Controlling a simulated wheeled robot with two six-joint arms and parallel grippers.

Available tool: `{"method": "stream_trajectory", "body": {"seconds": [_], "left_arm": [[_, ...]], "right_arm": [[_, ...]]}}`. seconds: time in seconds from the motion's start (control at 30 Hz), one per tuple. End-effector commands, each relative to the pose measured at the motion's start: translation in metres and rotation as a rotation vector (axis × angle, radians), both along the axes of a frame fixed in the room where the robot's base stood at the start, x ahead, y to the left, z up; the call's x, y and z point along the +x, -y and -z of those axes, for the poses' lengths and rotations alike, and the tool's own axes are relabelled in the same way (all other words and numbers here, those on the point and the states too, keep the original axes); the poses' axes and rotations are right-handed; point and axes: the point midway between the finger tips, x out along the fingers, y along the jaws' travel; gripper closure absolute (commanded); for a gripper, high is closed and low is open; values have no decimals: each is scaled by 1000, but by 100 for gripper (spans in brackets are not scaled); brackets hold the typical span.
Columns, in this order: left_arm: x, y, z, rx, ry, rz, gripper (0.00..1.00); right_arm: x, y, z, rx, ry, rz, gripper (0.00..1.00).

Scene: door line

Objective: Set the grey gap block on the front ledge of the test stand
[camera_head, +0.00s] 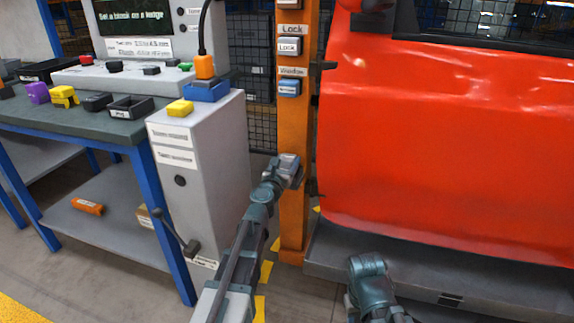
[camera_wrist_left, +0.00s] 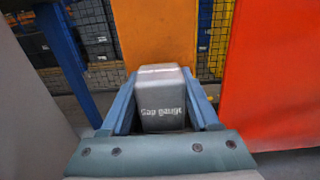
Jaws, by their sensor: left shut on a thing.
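My left gripper (camera_head: 290,170) is shut on the grey gap block (camera_wrist_left: 162,100), held in front of the orange post. The block is lettered "Gap gauge" in the left wrist view, between the two blue-grey fingers. The test stand (camera_head: 135,45) is at the upper left, with a dark screen and a pale front ledge (camera_head: 85,78) that carries small dark, red and green pieces. The held block is apart from the ledge, to its right and lower. My right arm shows at the bottom, but I see no fingers of its gripper.
A workbench (camera_head: 110,127) bears purple, yellow and black pieces. A grey cabinet (camera_head: 205,150) with a yellow block (camera_head: 180,108) and a blue holder (camera_head: 206,92) stands between bench and post. The orange post (camera_head: 291,120) and red door (camera_head: 450,140) stand to the right.

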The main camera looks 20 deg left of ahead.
Motion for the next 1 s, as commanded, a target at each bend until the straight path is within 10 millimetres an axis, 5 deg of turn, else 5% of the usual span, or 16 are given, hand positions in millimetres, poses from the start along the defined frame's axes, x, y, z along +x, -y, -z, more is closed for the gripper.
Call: {"method": "stream_trajectory", "body": {"seconds": [0.2, 0.23, 0.37, 0.8, 1.0], "left_arm": [[0, 0, 5, 0, 0, 0, 100], [0, 0, 3, 0, 0, 0, 32], [0, 0, 3, 0, 0, 0, 9], [0, 0, -2, 0, 0, 0, 8], [-25, -1, -1, 0, 0, -1, 8]], "right_arm": [[0, 0, 5, 0, 0, 1, 50], [0, 0, 3, 0, 0, 1, 50], [0, 0, 3, 0, 0, 1, 50], [0, 0, -2, 0, 0, 0, 50], [0, 0, -1, 0, 0, 0, 50]]}}
